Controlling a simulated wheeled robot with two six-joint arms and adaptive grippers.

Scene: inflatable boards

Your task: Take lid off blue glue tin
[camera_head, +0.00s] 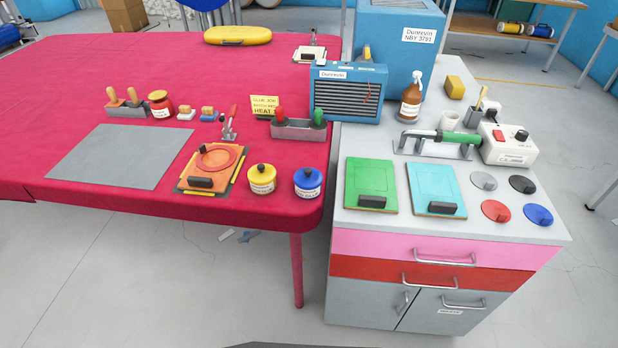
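The blue glue tin (308,183) stands upright near the front right corner of the red table. It has a white label on its front and a blue lid (308,176) with a dark knob on top, and the lid sits on the tin. A yellow tin (262,179) of like shape, also lidded with a dark knob, stands just to its left, apart from it. Neither of my grippers shows in the head view.
The red table (60,90) holds a grey sheet (122,156), an orange board (212,168) and a toggle clamp (230,124). The grey cabinet (345,222) on the right bears green (371,183) and cyan (436,187) boards and several coloured discs. Bare floor lies in front.

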